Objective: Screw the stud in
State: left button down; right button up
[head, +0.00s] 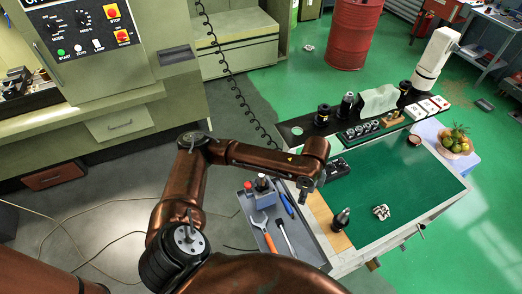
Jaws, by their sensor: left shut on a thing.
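My left gripper (304,193) points down at the end of my brown arm, above the gap between the grey tool tray and the wooden board. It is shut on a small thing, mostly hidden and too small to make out. A dark tool holder (342,219) stands upright on the wooden board (322,212), to the right of and nearer than the gripper, and apart from it. I cannot make out a stud for certain, either in the gripper or on the holder. My right gripper is out of view.
The grey tray (306,246) holds an orange-handled tool (266,235), a blue-handled tool (286,204) and a red-capped bottle (248,187). A crumpled pale thing (381,211) lies on the green mat (405,178). Black holders (323,115) and a socket rack (360,131) line the back.

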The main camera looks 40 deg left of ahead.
pick_arm(q)
jog(key=a+r+m+p, duration=0.1)
jog(key=a+m, duration=0.5)
jog(key=a+r+m+p, duration=0.1)
jog(key=a+m+p, duration=0.1)
jog(key=a+m, duration=0.4)
jog(key=a+r+m+p, duration=0.1)
jog(key=a+m+p, duration=0.1)
jog(key=a+m, duration=0.3)
jog(key=shift+w+a+r+m, duration=0.1)
jog(key=shift+a+r+m, duration=0.1)
jog(key=shift+a, duration=0.5)
jog(key=shift+a+r+m, duration=0.1)
jog(key=shift+a+m, duration=0.1)
jog(key=shift+a, duration=0.45)
jog(key=shift+f, duration=1.2)
jog(key=shift+w+p, duration=0.1)
jog(key=shift+p, duration=0.5)
jog(key=shift+f, duration=0.4)
jog(key=shift+f+p, duration=0.2)
jog(key=shift+p, duration=0.4)
jog(key=shift+f+p, duration=0.2)
jog(key=shift+p, duration=0.2)
